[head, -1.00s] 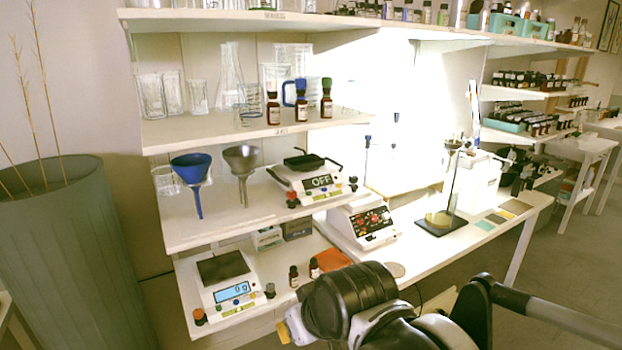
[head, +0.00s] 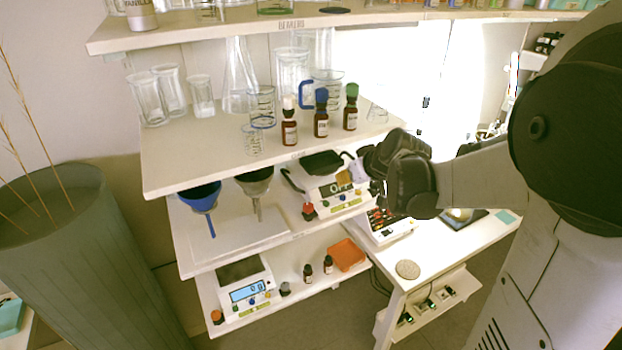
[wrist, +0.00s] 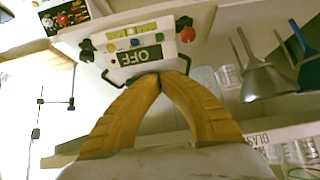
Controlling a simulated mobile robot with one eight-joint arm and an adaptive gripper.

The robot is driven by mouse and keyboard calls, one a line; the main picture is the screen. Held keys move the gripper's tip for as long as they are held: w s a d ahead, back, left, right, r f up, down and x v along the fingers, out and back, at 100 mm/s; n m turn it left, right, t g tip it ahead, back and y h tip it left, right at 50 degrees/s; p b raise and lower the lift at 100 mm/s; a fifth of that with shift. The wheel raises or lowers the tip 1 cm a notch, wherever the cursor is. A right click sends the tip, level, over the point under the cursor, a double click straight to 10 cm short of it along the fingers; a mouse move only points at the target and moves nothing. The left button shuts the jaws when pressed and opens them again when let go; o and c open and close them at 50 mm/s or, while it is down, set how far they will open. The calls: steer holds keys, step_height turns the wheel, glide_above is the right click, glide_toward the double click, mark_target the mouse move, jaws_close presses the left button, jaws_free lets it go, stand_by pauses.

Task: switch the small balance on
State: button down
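A small white balance (head: 328,197) with a black pan stands on the middle shelf; its display reads OFF. It also shows in the wrist view (wrist: 133,46), turned around, with the OFF display, a yellow-green level strip, small coloured buttons, and red and black knobs at its sides. My gripper (wrist: 160,76) has its two orange fingers brought together at the tips, with nothing seen between them. The tips appear just in front of the balance's display edge; I cannot tell whether they touch. In the head view my gripper (head: 347,174) partly covers the balance's right side.
A second balance (head: 245,285) reading 0 g stands on the lower shelf, beside small brown bottles and an orange tray (head: 347,254). A blue funnel (head: 201,196) and grey funnel (head: 254,181) hang left of the small balance. Glassware and bottles stand on the shelf above, close over my gripper.

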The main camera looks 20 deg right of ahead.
steer(key=shift+s+a, duration=0.1)
steer(key=b, duration=0.2)
glide_above(324, 198)
steer(key=s, duration=0.3)
steer(key=f, duration=0.7)
steer(key=shift+s, duration=0.2)
steer(key=f+b, duration=0.1)
steer(key=f, duration=0.2)
steer(key=shift+w+f, duration=0.15)
steer(key=shift+w, duration=0.05)
steer(key=shift+f, duration=0.4)
